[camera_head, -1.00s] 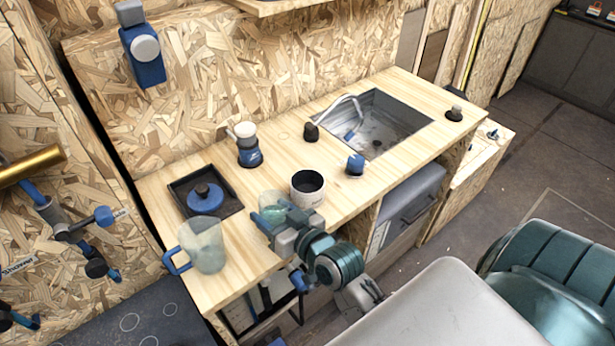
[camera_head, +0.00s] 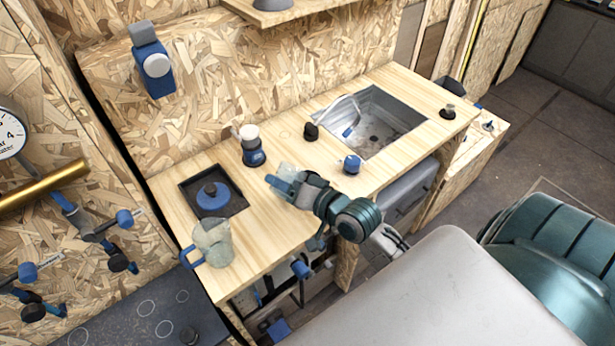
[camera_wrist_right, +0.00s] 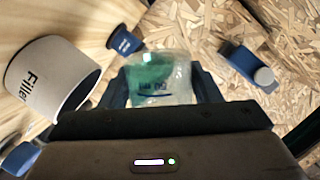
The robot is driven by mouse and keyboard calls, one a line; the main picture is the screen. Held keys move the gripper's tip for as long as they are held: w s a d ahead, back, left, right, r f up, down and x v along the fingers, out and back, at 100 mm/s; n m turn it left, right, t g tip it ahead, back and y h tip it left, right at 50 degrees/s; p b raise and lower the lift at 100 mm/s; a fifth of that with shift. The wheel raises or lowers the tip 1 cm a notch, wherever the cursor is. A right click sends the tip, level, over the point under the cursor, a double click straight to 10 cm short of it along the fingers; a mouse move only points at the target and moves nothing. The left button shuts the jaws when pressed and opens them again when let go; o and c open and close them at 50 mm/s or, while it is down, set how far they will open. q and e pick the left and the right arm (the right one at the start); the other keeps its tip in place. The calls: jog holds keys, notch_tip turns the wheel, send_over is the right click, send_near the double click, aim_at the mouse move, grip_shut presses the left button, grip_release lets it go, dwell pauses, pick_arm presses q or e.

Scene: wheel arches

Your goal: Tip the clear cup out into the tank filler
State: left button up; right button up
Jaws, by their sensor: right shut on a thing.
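My right gripper (camera_head: 284,180) is shut on the clear cup (camera_head: 288,170), above the wooden worktop. In the right wrist view the clear cup (camera_wrist_right: 160,82) sits between the two fingers, with green contents and printed marks. How far it is tilted I cannot tell. The tank filler (camera_wrist_right: 50,78), a white cylinder with "Filler" lettering and an open dark mouth, stands left of the cup in that view, apart from it. My left gripper is not in view.
A clear jug (camera_head: 213,243) with a blue handle stands at the worktop's near left. A blue-and-white bottle (camera_head: 252,148), a small blue item (camera_head: 351,164) and a sink (camera_head: 385,125) are behind and to the right.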

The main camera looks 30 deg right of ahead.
jog(key=shift+f+m, duration=0.3)
jog(key=shift+m, duration=0.1)
jog(key=shift+y, duration=0.3)
jog(key=shift+d+r+m, duration=0.1)
jog(key=shift+r+m, duration=0.3)
jog(key=shift+m, duration=0.4)
jog(key=shift+d+f+m+y+b, duration=0.1)
jog(key=shift+f+m+y+b, duration=0.3)
jog(key=shift+m, duration=0.3)
jog(key=shift+w+d+r+m+y, duration=0.2)
jog(key=shift+d+r+m+y, duration=0.15)
jog(key=shift+d+m, duration=0.4)
jog(key=shift+r+m+p, duration=0.15)
jog(key=shift+m+p, duration=0.1)
jog(key=shift+p, duration=0.2)
jog(key=shift+d+r+m+p, duration=0.1)
jog(key=shift+r+m+p, duration=0.1)
jog(key=shift+m+p, duration=0.2)
